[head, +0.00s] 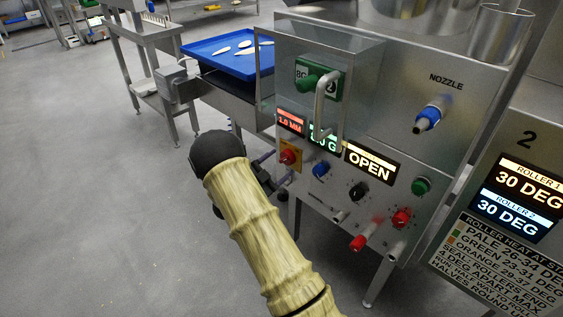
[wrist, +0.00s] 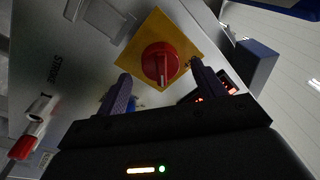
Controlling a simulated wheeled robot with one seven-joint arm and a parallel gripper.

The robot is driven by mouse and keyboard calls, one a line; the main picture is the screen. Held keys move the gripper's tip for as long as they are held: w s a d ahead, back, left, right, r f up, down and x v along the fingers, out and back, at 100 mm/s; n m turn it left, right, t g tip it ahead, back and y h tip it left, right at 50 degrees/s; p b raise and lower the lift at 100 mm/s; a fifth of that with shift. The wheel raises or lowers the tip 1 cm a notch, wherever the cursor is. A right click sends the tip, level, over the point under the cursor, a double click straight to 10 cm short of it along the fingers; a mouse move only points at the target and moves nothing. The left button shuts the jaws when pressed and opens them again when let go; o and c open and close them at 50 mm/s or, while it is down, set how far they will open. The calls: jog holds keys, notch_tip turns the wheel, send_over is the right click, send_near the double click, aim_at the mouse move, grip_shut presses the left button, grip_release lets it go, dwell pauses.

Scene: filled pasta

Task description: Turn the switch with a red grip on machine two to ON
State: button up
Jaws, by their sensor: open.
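A red rotary switch grip (head: 288,157) sits on a yellow square plate at the lower left of the steel machine's front (head: 330,215). In the wrist view the same red grip (wrist: 160,64) shows on its yellow plate (wrist: 150,30), turned as a diamond. My gripper (head: 282,166) is open and empty, close to the switch. In the wrist view my gripper (wrist: 160,72) has one finger on each side of the red grip. I cannot tell whether they touch it. No ON or OFF lettering is readable at the switch.
Blue (head: 320,170), black (head: 357,191) and red (head: 401,217) knobs and a red-tipped lever (head: 358,242) are to the switch's right. A metal handle (head: 325,103) stands out above. A panel marked 2 (head: 525,139) is at right. Open floor (head: 100,200) lies left.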

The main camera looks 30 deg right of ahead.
jog(key=p+v, duration=0.3)
jog(key=v, duration=1.2)
jog(key=shift+a+f, duration=0.1)
jog(key=w+r+n+t+y, duration=0.4)
jog(key=w+n+y, duration=0.1)
jog(key=w+y, duration=0.15)
notch_tip(320, 180, up, 3)
jog(key=s+a+n+y, duration=0.3)
jog(key=n+y, duration=0.3)
jog(key=y, duration=0.2)
jog(key=s+d+r+n+g+y, duration=0.15)
jog(key=s+n+g, duration=0.3)
jog(key=s, duration=0.75)
jog(key=s+r+n+g+y, duration=0.25)
jog(key=s+n, duration=0.35)
jog(key=s, duration=0.6)
notch_tip(320, 180, up, 37)
jog(key=g+p, duration=0.1)
jog(key=p, duration=3.7)
jog(key=shift+s, duration=0.35)
